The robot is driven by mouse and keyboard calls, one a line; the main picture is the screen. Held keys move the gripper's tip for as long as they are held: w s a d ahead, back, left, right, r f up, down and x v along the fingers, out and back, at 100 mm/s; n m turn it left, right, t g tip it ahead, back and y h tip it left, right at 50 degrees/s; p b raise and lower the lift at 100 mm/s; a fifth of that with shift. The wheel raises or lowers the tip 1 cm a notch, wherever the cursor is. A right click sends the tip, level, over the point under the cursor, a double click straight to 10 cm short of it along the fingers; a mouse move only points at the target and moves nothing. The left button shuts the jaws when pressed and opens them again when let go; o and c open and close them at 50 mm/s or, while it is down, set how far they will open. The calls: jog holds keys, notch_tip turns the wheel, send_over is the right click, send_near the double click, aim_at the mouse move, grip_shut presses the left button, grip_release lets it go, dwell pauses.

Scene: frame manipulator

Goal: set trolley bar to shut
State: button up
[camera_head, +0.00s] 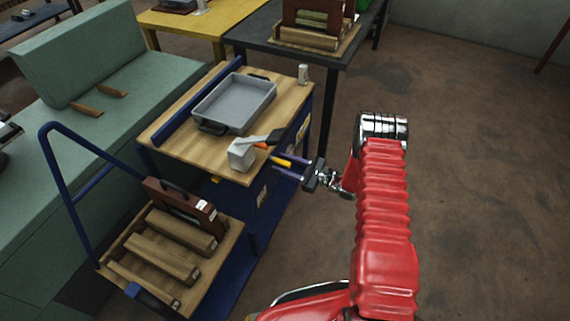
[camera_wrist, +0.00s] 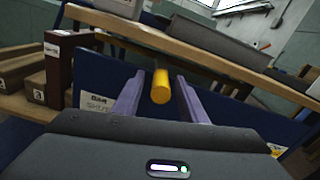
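The trolley (camera_head: 180,142) has a wooden top and a dark blue side panel. A short yellow bar (camera_wrist: 160,86) stands out from that panel under the top's edge in the wrist view. The bar also shows in the head view (camera_head: 281,161), small and partly hidden near the fingers. My gripper (camera_wrist: 158,80) is open, with purple fingers on either side of the bar and gaps visible between. In the head view my gripper (camera_head: 284,165) reaches the trolley's right side from the right. How the bar's position relates to shut cannot be told.
A grey tray (camera_head: 234,101), a hammer with a pale grey head (camera_head: 242,154) and a small can (camera_head: 303,74) are on the trolley top. A lower shelf (camera_head: 226,243) holds wooden blocks and a brown case (camera_head: 187,205). Floor at the right is clear.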

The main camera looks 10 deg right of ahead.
grip_shut()
dwell(0.3)
